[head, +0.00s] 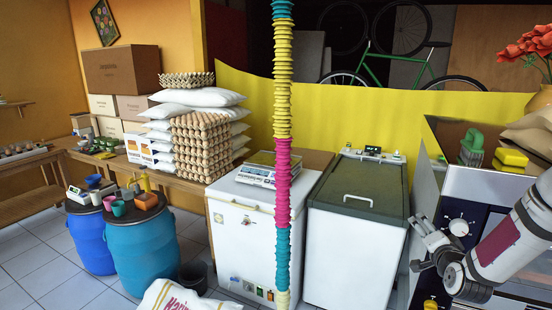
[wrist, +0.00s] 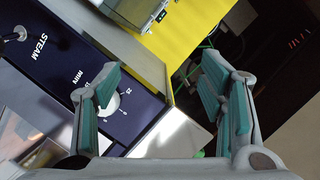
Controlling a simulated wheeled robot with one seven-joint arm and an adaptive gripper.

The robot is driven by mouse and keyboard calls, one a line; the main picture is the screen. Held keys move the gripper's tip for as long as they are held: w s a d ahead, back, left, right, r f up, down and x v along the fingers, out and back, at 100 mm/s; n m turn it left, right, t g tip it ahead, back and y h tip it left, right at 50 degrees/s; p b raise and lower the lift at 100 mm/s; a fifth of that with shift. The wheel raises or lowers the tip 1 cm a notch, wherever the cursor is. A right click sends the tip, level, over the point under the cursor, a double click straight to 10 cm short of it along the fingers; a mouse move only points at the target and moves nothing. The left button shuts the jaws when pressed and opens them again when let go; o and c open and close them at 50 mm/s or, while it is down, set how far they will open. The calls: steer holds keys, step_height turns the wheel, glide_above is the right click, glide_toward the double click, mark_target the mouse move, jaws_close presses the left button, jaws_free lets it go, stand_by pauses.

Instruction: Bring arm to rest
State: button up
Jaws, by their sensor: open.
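My gripper (head: 426,248) is at the right of the head view, at the end of my white and grey arm, in front of the oven (head: 480,200). In the wrist view my gripper (wrist: 165,95) has its two teal-padded fingers spread wide apart with nothing between them. Beyond the fingers the wrist view shows the oven's dark blue control panel (wrist: 60,50) with a "STEAM" label and a pale dial. The dial lies behind the left finger and is partly covered. My arm hides part of the oven front in the head view.
A green brush (head: 472,146) and a yellow sponge (head: 511,158) lie on the oven top near a flower vase (head: 541,100). A dark-lidded chest freezer (head: 350,245) stands left of my gripper. A white freezer (head: 240,240), a striped column (head: 283,150) and blue drums (head: 140,250) stand further left.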

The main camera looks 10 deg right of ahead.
steer(key=s+a+r+n+g+y, duration=0.1)
steer(key=s+a+r+n+g, duration=0.3)
steer(key=a+r, duration=0.4)
steer(key=s+a+r+n+g+y, duration=0.1)
steer(key=s+a+r+n, duration=0.4)
steer(key=a, duration=0.5)
steer(key=s+a+r+n+g+y, duration=0.1)
steer(key=s+a+r+n+g, duration=0.1)
steer(key=s+a, duration=0.4)
steer(key=s+a+r+n+g+y, duration=0.2)
steer(key=s+a, duration=0.4)
steer(key=s, duration=1)
step_height(320, 180, up, 2)
steer(key=shift+s+a+n, duration=0.2)
steer(key=shift+a+n, duration=0.1)
steer(key=shift+n, duration=0.3)
